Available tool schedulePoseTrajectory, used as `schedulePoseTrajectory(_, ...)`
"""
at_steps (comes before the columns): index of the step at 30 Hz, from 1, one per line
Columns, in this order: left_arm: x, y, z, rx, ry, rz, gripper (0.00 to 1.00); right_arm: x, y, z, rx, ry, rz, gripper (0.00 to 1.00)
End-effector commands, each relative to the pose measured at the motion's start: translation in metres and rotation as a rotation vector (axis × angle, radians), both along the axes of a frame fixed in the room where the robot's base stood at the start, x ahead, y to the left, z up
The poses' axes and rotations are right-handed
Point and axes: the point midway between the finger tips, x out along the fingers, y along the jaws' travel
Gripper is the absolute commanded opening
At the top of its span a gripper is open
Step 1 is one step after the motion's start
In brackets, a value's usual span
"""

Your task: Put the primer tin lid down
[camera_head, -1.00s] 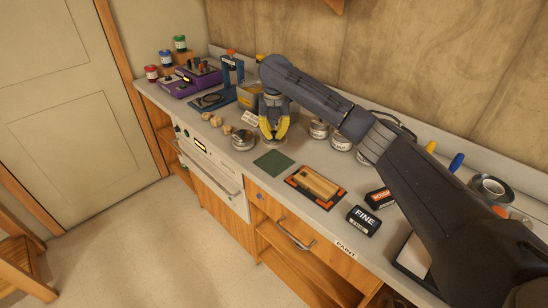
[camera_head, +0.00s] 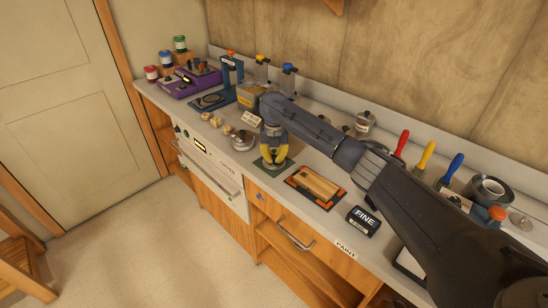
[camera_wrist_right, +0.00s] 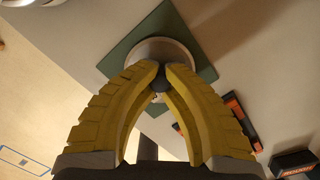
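My right gripper (camera_head: 272,162) is over the green mat (camera_head: 262,166) on the counter. In the right wrist view its yellow fingers (camera_wrist_right: 159,74) close around the small dark knob of a round pale lid (camera_wrist_right: 170,48), the primer tin lid. The lid lies over the green mat (camera_wrist_right: 203,70) in that view, with mat showing around it. I cannot tell whether the lid touches the mat. In the head view the fingers mostly hide the lid. My left gripper is not in view.
A round metal tin (camera_head: 243,140) stands just left of the mat. An orange-edged tray with a wooden block (camera_head: 316,186) lies to the right, then a black FINE box (camera_head: 363,221). Red, yellow and blue-handled tools (camera_head: 428,155) stand behind my arm.

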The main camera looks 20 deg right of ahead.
Motion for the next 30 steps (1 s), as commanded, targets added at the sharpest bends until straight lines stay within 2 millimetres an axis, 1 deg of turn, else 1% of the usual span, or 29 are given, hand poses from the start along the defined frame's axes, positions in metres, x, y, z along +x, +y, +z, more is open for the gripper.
schedulePoseTrajectory(12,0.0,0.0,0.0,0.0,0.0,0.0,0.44,0.0,0.0,-0.003,0.001,0.0,0.0,0.0)
schedulePoseTrajectory(13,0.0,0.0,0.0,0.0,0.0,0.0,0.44,0.0,0.0,-0.003,0.001,-0.001,0.0,0.1)
schedulePoseTrajectory(18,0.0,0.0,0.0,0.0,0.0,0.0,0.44,0.0,0.0,-0.003,0.001,-0.001,0.0,0.28)
schedulePoseTrajectory(26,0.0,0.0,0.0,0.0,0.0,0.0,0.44,0.0,0.0,-0.001,0.001,-0.001,0.0,0.28)
schedulePoseTrajectory(30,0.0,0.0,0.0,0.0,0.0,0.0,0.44,0.0,0.001,0.008,0.001,-0.003,0.002,0.28)
